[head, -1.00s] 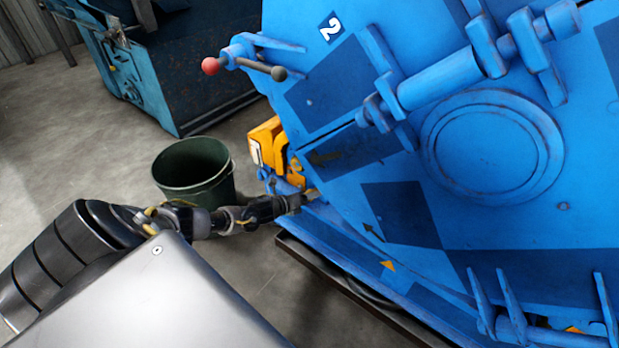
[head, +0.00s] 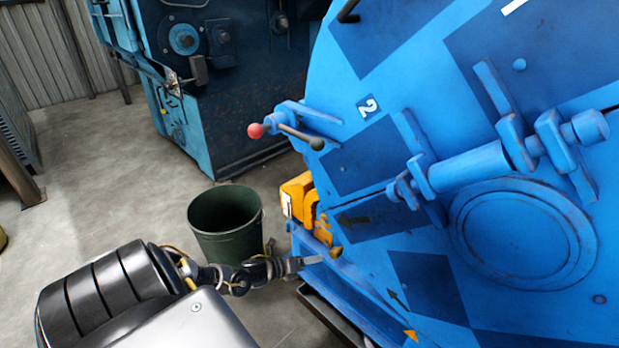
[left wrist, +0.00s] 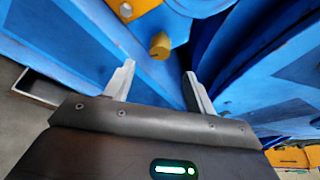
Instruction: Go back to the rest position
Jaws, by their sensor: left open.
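My left gripper (head: 306,262) is beside the lower left edge of the blue drum blaster (head: 420,220) in the head view. In the left wrist view its two fingers (left wrist: 157,88) stand apart with nothing between them. A brass-coloured knob (left wrist: 160,45) lies beyond the fingertips, apart from them; it also shows in the head view (head: 336,251). An orange part (head: 300,196) sits on the machine's edge above my left gripper. My right gripper is not in view.
A dark green bucket (head: 226,230) stands on the floor just behind my left forearm. A lever with a red ball (head: 256,131) sticks out from the blaster. Another blue machine (head: 230,100) stands behind. Grey floor (head: 110,180) is clear at left.

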